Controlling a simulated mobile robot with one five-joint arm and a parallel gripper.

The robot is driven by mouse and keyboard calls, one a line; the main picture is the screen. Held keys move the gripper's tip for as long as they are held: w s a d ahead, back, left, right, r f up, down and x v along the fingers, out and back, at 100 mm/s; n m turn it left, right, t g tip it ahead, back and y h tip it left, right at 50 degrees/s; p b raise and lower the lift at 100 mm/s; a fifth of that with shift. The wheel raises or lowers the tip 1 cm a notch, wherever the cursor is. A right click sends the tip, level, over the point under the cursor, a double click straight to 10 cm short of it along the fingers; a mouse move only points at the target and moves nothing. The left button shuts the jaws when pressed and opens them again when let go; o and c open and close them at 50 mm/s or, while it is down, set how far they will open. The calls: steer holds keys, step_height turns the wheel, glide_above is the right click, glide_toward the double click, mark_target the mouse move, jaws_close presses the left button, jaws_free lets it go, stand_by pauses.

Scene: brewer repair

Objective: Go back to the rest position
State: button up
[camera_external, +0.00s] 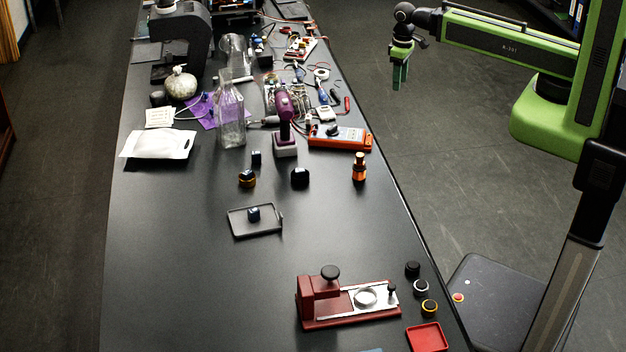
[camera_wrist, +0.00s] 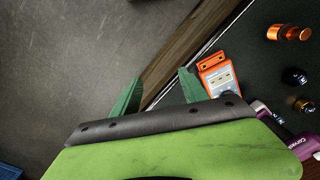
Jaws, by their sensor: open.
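My gripper (camera_external: 400,78) hangs pointing down at the end of my raised green arm, out over the floor to the right of the bench in the external view. In the wrist view its two green fingers (camera_wrist: 158,88) are spread apart with nothing between them. The black bench (camera_external: 190,240) lies to the left of the gripper, and the gripper touches nothing.
An orange multimeter (camera_external: 340,137) and an orange bottle (camera_external: 359,168) stand near the bench's right side. A purple tool (camera_external: 285,107) stands beside the multimeter. A red fixture (camera_external: 320,312), a small tray (camera_external: 240,232) and a red tray (camera_external: 425,337) are nearer. Floor beneath the gripper is clear.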

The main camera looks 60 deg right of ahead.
steer(key=shift+s+d+m, duration=0.1)
steer(key=shift+d+m, duration=0.6)
steer(key=shift+d, duration=0.2)
step_height(320, 180, down, 14)
steer(key=b, duration=1.3)
steer(key=shift+r+b, duration=0.15)
steer(key=shift+b, duration=0.2)
